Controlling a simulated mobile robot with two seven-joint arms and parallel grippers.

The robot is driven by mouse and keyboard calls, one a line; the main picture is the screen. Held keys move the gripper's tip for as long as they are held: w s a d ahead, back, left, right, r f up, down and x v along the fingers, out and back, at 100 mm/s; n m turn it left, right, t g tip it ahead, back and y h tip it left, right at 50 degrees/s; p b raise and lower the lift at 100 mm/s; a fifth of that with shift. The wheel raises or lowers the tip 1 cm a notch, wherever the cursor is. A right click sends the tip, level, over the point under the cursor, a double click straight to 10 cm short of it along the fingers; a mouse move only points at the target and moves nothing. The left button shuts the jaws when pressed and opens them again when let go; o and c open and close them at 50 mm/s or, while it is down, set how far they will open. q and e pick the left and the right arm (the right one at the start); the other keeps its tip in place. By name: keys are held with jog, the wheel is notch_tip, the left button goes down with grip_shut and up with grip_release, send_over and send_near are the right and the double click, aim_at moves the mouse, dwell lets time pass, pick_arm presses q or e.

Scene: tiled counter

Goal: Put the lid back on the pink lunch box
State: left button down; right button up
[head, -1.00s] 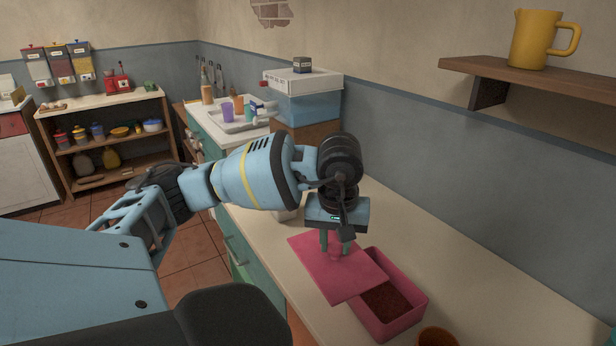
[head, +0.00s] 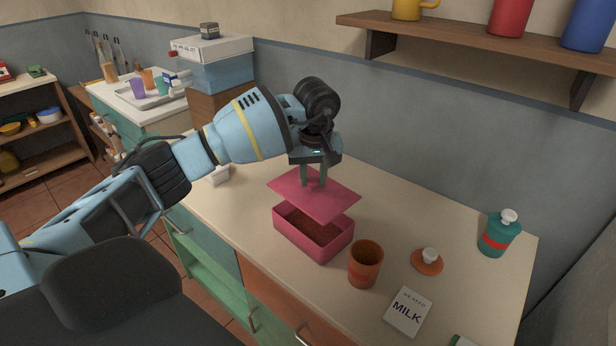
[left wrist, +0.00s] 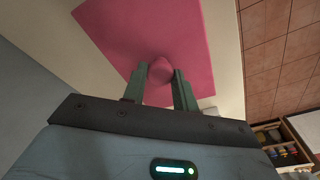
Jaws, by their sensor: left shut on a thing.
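The pink lunch box (head: 300,235) stands open on the counter, with dark brown contents showing inside. My left gripper (head: 314,180) is shut on the knob of the flat pink lid (head: 335,200). It holds the lid above the box, over its back part, and the box's front part shows uncovered. The lid looks roughly level, with a visible gap above the front of the box. In the left wrist view the fingers (left wrist: 160,88) close on the round knob of the lid (left wrist: 135,35). My right gripper is not in view.
An orange-brown cup (head: 364,265) stands close to the right of the box. Further right are an orange lid with a white knob (head: 427,262), a milk card (head: 408,311) and a green bottle (head: 499,236). A shelf (head: 480,40) hangs on the wall behind.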

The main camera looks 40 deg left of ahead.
aim_at(313, 191)
pick_arm(q)
jog(key=shift+f, duration=0.1)
jog(key=shift+f, duration=0.6)
notch_tip(313, 191, down, 2)
jog(key=shift+f+b, duration=0.1)
jog(key=shift+b, duration=0.45)
jog(key=shift+f+b, duration=0.55)
jog(key=shift+f, duration=0.85)
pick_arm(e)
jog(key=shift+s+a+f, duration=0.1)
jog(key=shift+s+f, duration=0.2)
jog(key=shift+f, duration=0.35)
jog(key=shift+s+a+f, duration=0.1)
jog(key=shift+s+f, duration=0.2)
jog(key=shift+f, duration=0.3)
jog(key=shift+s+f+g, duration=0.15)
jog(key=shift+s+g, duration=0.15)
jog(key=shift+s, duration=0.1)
pick_arm(q)
jog(key=shift+f, duration=0.15)
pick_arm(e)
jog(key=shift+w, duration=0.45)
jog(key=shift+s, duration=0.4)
